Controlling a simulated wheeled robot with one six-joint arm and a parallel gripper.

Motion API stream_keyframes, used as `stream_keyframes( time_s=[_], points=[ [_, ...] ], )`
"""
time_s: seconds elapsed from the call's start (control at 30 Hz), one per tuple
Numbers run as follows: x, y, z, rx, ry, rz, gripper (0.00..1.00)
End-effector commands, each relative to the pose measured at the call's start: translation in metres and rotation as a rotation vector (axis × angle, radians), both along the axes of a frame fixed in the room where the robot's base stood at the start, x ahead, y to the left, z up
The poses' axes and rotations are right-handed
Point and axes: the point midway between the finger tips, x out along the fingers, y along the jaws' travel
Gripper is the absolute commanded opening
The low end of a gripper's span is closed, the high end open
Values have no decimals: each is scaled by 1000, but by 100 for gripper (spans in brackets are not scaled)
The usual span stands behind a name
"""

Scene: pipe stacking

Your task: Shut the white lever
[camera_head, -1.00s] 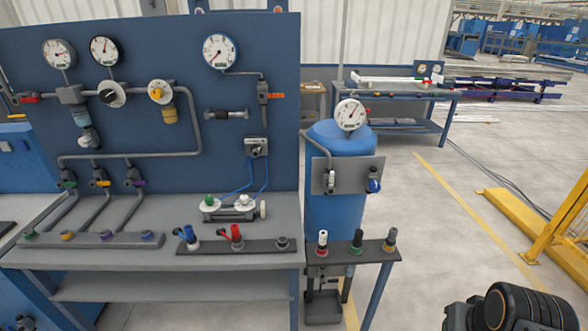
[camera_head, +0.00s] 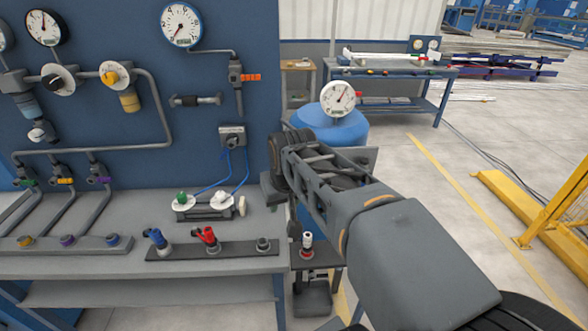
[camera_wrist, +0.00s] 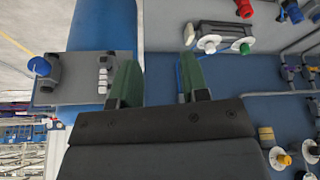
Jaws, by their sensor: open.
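In the wrist view, a grey plate (camera_wrist: 72,92) on the blue tank (camera_wrist: 115,20) carries a small white handle-like part (camera_wrist: 103,78), which I take as the white lever, and a blue knob (camera_wrist: 40,66). Whether the lever is open or shut, I cannot tell. My gripper (camera_wrist: 160,82) is open and empty, its two green-faced fingers apart. The white part lies just left of the left finger in this picture; no contact is clear. In the head view, my arm covers most of the plate.
A device with white (camera_head: 220,199) and green-topped knobs sits on the bench (camera_head: 130,280). In front is a rail with a blue lever (camera_head: 157,240) and a red lever (camera_head: 208,238). A pressure gauge (camera_head: 337,98) tops the tank. The floor at right is open, before a yellow frame (camera_head: 530,210).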

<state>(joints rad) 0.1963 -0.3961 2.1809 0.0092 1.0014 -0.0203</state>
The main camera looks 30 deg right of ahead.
Motion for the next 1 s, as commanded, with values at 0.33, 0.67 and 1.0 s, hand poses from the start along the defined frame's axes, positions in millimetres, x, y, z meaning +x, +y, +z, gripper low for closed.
stream_keyframes(
  time_s=[0.33,0.67,1.0],
  points=[
    [67,-115,56,-9,-27,-218,42],
    [81,-152,44,-12,-30,-270,42],
    [103,-163,-15,-12,-32,-271,42]
  ],
)
